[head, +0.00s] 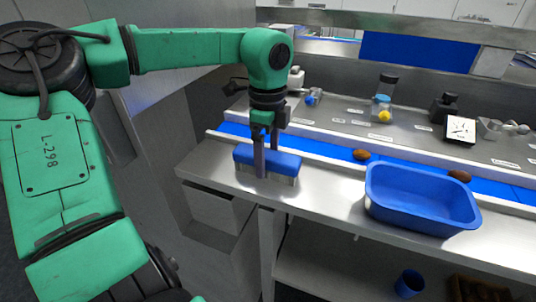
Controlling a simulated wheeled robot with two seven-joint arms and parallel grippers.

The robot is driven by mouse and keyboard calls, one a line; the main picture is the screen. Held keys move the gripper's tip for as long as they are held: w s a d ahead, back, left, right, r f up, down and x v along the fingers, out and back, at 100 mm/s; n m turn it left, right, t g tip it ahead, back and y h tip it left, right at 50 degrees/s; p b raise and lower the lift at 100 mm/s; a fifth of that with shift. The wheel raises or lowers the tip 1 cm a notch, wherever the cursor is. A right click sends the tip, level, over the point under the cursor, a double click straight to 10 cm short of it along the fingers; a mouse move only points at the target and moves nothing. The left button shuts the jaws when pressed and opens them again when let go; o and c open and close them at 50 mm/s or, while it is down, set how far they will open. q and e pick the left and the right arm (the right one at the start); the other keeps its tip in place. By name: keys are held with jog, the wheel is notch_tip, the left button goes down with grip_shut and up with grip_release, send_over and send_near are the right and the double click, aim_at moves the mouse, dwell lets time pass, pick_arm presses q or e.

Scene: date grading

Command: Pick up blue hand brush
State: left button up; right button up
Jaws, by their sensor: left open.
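The blue hand brush (286,162) lies on the left end of the steel counter (328,193), blue back up with pale bristles below. My left gripper (268,172) points down at the brush. The gripper is open; I cannot tell whether the fingers touch the brush. My right gripper does not show.
A blue tub (422,190) stands on the counter to the right. Behind runs a blue belt (400,165) with brown dates (361,155) on it. Counter between brush and tub is clear.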

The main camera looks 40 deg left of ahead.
pick_arm(q)
jog(key=shift+s+f, duration=0.15)
jog(key=shift+s, duration=0.05)
jog(key=shift+s+a, duration=0.1)
jog(key=shift+s, duration=0.05)
jog(key=shift+c, duration=1.2)
grip_shut()
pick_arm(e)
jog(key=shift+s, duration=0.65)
pick_arm(q)
jog(key=shift+w+r+b, duration=0.2)
jog(key=shift+r+b, duration=0.1)
jog(key=shift+r, duration=0.1)
notch_tip(320, 180, up, 9)
jog(key=shift+r+b, duration=0.1)
jog(key=shift+b, duration=0.85)
notch_tip(320, 180, up, 10)
jog(key=p, duration=0.2)
send_over(266, 153)
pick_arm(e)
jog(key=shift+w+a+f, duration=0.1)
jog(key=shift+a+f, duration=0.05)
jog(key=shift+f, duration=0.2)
